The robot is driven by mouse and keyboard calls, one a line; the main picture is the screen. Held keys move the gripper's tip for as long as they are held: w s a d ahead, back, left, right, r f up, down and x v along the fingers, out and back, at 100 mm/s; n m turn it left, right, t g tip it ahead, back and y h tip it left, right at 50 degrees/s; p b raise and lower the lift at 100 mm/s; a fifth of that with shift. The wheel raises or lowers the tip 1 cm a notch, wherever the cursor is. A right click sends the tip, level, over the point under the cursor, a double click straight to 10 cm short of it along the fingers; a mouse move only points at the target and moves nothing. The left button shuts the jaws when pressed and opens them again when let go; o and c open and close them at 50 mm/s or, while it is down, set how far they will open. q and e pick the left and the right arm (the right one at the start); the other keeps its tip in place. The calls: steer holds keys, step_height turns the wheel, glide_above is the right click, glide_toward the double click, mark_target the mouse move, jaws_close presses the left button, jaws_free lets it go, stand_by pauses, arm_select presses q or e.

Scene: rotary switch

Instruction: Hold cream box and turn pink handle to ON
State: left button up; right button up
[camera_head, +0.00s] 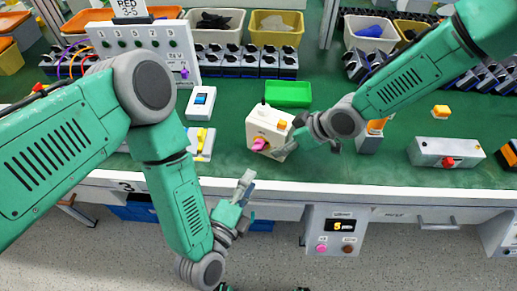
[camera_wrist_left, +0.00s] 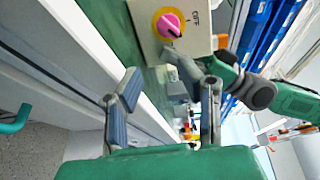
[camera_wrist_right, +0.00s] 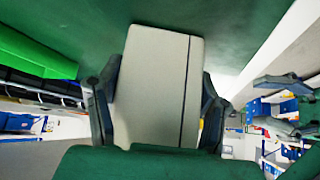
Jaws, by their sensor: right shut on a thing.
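The cream box (camera_head: 267,120) stands on the green bench near its front edge. Its pink handle (camera_head: 259,144) is on the front face and also shows in the left wrist view (camera_wrist_left: 169,25), on a yellow ring beside an OFF label. My right gripper (camera_head: 292,141) is shut on the box, with a finger on each side of it in the right wrist view (camera_wrist_right: 158,100). My left gripper (camera_head: 241,189) is open and empty, in front of the bench edge and below the box, apart from the handle. In the left wrist view its fingers (camera_wrist_left: 168,95) are spread below the handle.
A green tray (camera_head: 288,94) lies behind the box. A blue-switch box (camera_head: 201,102) and a yellow-handled switch (camera_head: 203,142) are to its left. A grey box with a red knob (camera_head: 447,153) stands at right. A control panel (camera_head: 335,230) hangs below the bench edge.

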arm_select(q)
steer(key=s+d+n, duration=0.2)
steer(key=s+n, duration=0.1)
steer(key=n, duration=0.7)
steer(key=m+g+y, duration=0.1)
steer(key=m+y, duration=0.4)
steer(key=m, duration=3)
glide_toward(257, 151)
steer(key=x, duration=0.9)
steer(key=shift+w, duration=0.3)
